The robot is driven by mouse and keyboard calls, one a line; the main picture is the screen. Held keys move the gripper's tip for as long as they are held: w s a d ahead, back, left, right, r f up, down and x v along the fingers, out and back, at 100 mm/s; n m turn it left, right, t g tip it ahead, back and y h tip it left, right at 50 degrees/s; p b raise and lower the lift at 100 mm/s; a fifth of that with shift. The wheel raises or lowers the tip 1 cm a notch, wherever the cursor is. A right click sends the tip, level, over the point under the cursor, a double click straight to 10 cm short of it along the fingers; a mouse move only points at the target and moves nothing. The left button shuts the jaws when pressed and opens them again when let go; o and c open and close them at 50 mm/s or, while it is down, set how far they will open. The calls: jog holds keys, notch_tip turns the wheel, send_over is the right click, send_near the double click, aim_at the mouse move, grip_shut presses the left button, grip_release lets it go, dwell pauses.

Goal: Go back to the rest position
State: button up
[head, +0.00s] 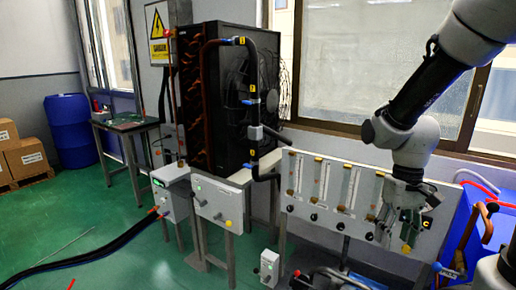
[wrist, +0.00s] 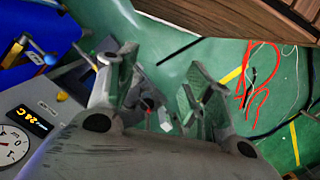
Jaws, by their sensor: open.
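My gripper (head: 405,222) hangs below my arm at the right of the head view, in front of the right part of the white flowmeter panel (head: 329,187). In the wrist view my gripper (wrist: 158,85) has its two fingers spread apart with nothing held between them. Behind the fingers lie the green floor and a grey box with an orange-lit display (wrist: 30,120) and a round gauge (wrist: 14,145). Whether the fingertips are near the panel's surface is hard to tell.
A blue container (head: 487,240) is at the right. A blue barrel (head: 70,130) and cardboard boxes (head: 25,157) are at the left. Black hoses (head: 90,245) cross the open green floor.

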jog(key=s+d+r+t, duration=0.2)
jog(key=s+r+t, duration=0.1)
jog(key=r, duration=0.4)
jog(key=s+d+r+t, duration=0.2)
jog(key=s+r+t, duration=0.1)
jog(key=r, duration=0.4)
jog(key=shift+s+r+m+t, duration=0.3)
jog(key=shift+s, duration=0.3)
dwell(0.6)
